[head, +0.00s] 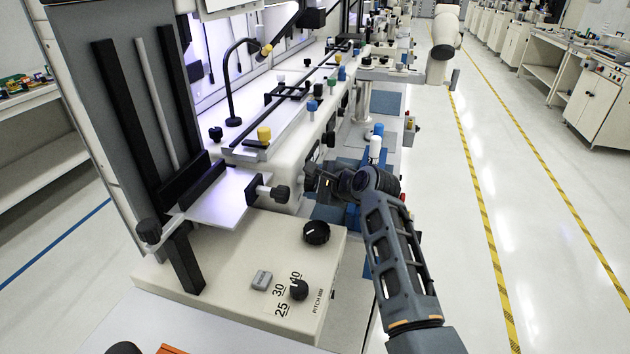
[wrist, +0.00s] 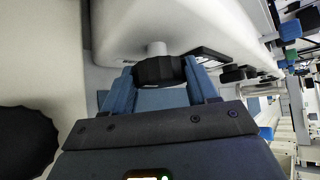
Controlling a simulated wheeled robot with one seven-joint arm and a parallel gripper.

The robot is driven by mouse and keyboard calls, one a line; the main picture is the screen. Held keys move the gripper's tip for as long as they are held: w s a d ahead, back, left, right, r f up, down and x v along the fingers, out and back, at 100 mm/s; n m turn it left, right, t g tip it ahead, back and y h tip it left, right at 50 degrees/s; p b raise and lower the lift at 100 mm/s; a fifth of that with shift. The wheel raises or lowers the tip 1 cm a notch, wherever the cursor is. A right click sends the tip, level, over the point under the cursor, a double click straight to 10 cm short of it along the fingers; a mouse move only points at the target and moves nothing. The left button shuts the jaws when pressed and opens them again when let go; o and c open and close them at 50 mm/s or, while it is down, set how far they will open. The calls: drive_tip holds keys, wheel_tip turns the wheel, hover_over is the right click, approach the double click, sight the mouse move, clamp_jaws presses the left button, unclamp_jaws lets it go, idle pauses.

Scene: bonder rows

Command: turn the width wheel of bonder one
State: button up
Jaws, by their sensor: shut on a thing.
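A black ribbed wheel (wrist: 158,71) on a short pale shaft sticks out of the cream side of the machine in the wrist view. My gripper (wrist: 160,82) has its two blue fingers on either side of this wheel and is shut on it. In the head view, my gripper (head: 322,182) reaches the front side of the nearest bonder (head: 238,262) from the right. The wheel is largely hidden there by the gripper and wrist. I see no mark on the wheel that shows how far it is turned.
A black knob (head: 280,193) beside the white plate is close left of my gripper. Below are a round black knob (head: 316,232) and a pitch dial (head: 299,290). A dark bar (wrist: 208,54) lies right of the wheel. The aisle floor (head: 500,200) at right is clear.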

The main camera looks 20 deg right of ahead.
drive_tip(key=shift+r+g+p, duration=0.25)
drive_tip(key=shift+g+p, duration=0.15)
drive_tip(key=shift+p, duration=0.25)
drive_tip(key=shift+w+d+m+g+y+p, duration=0.1)
drive_tip(key=shift+w+m+g+y+p, duration=0.1)
drive_tip(key=shift+m+g+y+p, duration=0.35)
drive_tip(key=m+g+y, duration=0.2)
drive_tip(key=g, duration=0.1)
drive_tip(key=shift+w+d, duration=0.15)
drive_tip(key=shift+w, duration=0.05)
drive_tip(key=shift+w+m+g+y+b, duration=0.1)
drive_tip(key=shift+m+g+y+b, duration=0.2)
drive_tip(key=shift+m+g+y, duration=0.75)
drive_tip(key=shift+d+g+h, duration=0.1)
drive_tip(key=shift+g+h, duration=0.2)
drive_tip(key=o, duration=1.1)
drive_tip(key=shift+c, duration=0.2)
